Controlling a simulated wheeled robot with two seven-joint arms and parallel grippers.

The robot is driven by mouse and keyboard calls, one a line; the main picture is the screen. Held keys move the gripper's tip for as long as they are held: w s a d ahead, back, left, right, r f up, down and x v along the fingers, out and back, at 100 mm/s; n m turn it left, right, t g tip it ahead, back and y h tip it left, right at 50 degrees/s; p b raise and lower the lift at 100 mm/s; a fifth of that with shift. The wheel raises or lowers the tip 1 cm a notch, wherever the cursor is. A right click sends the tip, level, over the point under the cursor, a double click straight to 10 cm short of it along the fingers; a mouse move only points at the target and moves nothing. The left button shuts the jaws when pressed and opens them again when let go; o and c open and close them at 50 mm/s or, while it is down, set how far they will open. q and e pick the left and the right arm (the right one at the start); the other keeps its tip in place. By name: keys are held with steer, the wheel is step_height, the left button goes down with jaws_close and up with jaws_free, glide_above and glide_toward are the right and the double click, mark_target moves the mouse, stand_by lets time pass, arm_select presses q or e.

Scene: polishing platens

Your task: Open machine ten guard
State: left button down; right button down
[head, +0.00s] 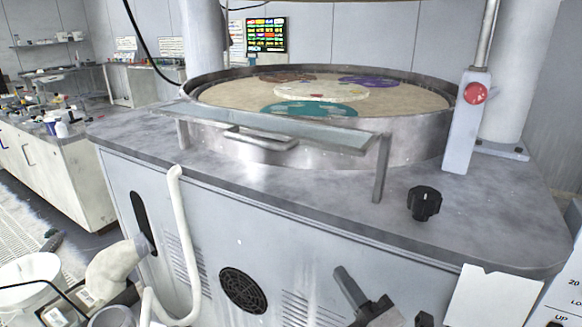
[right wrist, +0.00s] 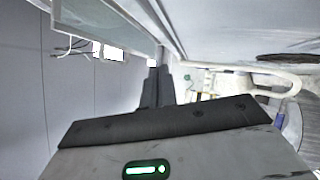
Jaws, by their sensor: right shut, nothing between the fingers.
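The machine guard is a pale, glass-like panel (head: 320,131) across the front of the round basin (head: 420,138), between two short metal posts. A metal bar handle (head: 262,139) shows at its front. No machine number is readable. My right gripper (head: 344,278) is low in front of the cabinet, below and apart from the handle. Its dark fingers are together and empty; they also show in the right wrist view (right wrist: 155,82). My left gripper is not in view.
A black knob (head: 424,203) and a post with a red button (head: 475,93) stand on the right of the worktop (head: 480,215). A white hose (head: 184,235) rises before the cabinet at left. A white sheet (head: 490,296) is at lower right.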

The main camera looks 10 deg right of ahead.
arm_select(q)
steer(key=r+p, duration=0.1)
steer(key=p, duration=0.1)
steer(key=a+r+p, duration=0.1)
steer(key=p, duration=0.2)
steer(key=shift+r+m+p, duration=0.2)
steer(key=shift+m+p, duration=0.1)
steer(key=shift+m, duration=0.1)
arm_select(e)
steer(key=w+a+r+n+g+y, duration=0.1)
steer(key=w+a+r+n+y, duration=0.3)
steer(key=r+n, duration=0.4)
steer(key=w+a+r+n+g+y, duration=0.1)
steer(key=w+a+r+n+y, duration=0.3)
steer(key=r+n, duration=0.5)
steer(key=shift+w+a+r+y, duration=0.15)
steer(key=shift+w+r+y, duration=0.1)
steer(key=shift+w+y, duration=0.2)
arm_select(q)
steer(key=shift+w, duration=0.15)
